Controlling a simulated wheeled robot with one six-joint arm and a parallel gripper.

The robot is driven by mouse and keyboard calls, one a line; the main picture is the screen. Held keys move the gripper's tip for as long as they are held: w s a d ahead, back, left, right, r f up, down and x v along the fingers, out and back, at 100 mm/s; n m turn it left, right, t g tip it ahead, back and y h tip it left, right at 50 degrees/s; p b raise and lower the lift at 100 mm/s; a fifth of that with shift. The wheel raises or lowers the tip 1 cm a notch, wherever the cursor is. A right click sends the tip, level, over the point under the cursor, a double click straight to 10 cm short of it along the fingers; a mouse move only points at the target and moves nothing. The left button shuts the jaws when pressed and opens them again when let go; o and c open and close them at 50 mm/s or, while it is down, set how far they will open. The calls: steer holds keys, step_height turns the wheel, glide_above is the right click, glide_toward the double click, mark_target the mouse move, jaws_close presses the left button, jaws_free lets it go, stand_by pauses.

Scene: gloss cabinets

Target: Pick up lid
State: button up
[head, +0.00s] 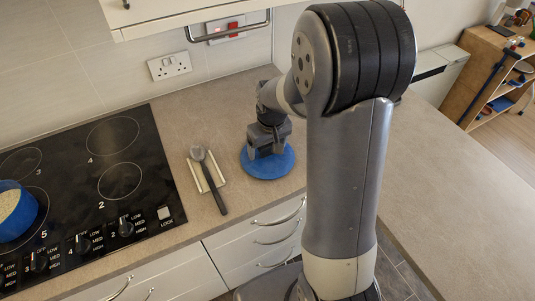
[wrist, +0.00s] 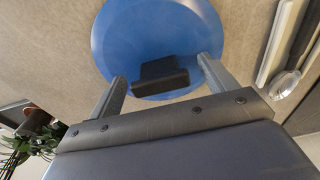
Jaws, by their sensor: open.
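The lid is a round blue disc (head: 268,162) lying on the countertop, to the right of the spoon. In the wrist view the lid (wrist: 150,38) fills the upper middle, with a dark block-shaped handle (wrist: 160,76) on it. My gripper (head: 265,150) is over the lid, pointing down. In the wrist view my gripper (wrist: 163,75) is open, with one finger on each side of the handle. I cannot tell whether the fingers touch the lid's surface. In the head view my gripper hides the handle.
A spoon (head: 210,180) on a pale rest lies left of the lid. The black hob (head: 90,180) with a blue pot (head: 14,210) is further left. Sockets (head: 170,66) are on the back wall. The countertop to the right of my arm is clear.

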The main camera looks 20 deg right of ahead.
steer(key=shift+f, duration=0.1)
steer(key=c, duration=1.2)
steer(key=shift+c, duration=0.7)
